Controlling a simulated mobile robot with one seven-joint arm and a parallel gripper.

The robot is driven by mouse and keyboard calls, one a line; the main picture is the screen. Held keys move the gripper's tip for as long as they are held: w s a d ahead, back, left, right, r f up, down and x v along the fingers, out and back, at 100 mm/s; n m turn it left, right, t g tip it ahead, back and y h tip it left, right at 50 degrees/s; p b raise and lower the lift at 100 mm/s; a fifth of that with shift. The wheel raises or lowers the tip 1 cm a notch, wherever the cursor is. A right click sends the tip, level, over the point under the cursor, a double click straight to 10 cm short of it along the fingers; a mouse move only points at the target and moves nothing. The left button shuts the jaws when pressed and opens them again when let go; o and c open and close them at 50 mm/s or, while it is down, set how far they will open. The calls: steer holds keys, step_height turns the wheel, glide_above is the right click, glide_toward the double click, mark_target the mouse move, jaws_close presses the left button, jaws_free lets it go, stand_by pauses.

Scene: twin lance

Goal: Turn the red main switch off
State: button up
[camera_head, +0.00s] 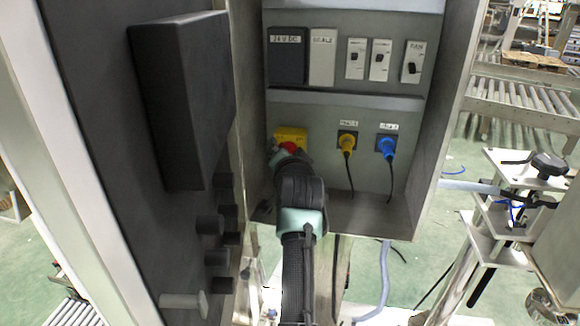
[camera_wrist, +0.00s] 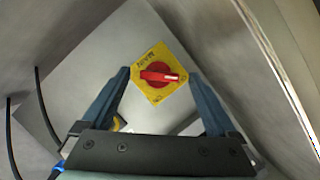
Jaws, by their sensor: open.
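The red main switch (camera_head: 289,147) is a red rotary knob on a yellow plate (camera_head: 291,133) at the lower left of the cabinet's back panel. My gripper and arm partly cover it in the head view. In the wrist view the red switch (camera_wrist: 158,76) shows clearly on its yellow plate (camera_wrist: 157,58), its pale-marked end pointing right in that picture. My gripper (camera_wrist: 160,82) is open, with one blue finger on each side of the switch.
A yellow plug (camera_head: 347,142) and a blue plug (camera_head: 387,147) with hanging cables sit right of the switch. Small breakers (camera_head: 379,60) are above. The open dark cabinet door (camera_head: 130,160) with a black box (camera_head: 185,100) stands close on the left. The cabinet's side wall (camera_head: 445,115) bounds the right.

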steer(key=b+v, duration=0.1)
steer(key=v, duration=1.1)
